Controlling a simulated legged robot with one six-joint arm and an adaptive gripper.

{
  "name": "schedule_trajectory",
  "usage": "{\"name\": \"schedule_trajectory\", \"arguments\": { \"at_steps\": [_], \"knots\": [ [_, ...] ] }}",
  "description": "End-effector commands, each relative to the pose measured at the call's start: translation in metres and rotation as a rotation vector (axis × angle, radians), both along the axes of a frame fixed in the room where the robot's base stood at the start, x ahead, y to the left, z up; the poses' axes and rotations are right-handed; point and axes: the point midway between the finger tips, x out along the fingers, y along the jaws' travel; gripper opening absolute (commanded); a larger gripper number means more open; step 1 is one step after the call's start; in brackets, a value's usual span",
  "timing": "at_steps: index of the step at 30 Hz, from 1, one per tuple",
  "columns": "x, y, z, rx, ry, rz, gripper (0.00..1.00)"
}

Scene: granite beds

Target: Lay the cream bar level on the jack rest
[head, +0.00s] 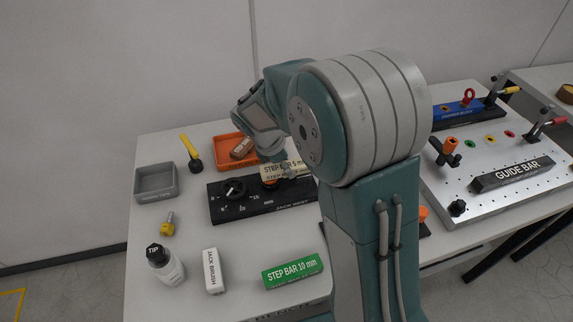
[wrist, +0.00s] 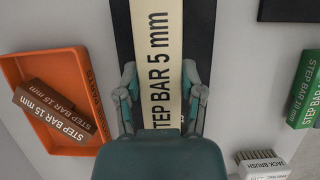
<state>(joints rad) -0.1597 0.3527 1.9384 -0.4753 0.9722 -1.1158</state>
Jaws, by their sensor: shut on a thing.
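The cream bar, lettered STEP BAR 5 mm (head: 284,169), is over the right part of the black jack rest (head: 226,213). My gripper (wrist: 160,90) is shut on the cream bar (wrist: 161,40), one finger along each long side. In the wrist view the bar runs lengthwise along the dark jack rest (wrist: 122,30), which shows on both sides of it. The head view shows my gripper (head: 277,172) low over the rest, partly hidden by my arm. I cannot tell whether the bar touches the rest.
An orange tray (wrist: 75,148) holds a brown STEP BAR 15 mm (wrist: 55,112). A grey tray (head: 155,196), a bottle (head: 165,265), a jack brush (head: 213,271) and a green STEP BAR 10 mm (head: 293,270) stand around the rest. A GUIDE BAR (head: 512,174) lies on the right plate.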

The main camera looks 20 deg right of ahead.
Motion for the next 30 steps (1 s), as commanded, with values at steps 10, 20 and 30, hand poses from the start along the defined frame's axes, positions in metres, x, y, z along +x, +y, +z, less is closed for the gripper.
{"name": "schedule_trajectory", "arguments": {
  "at_steps": [10,20,30],
  "knots": [
    [0.000,0.000,-0.004,0.000,0.000,0.000,0.00],
    [0.000,0.000,-0.004,0.000,0.000,0.000,0.91],
    [0.001,0.006,0.009,-0.001,-0.003,0.001,0.91]
  ]
}}
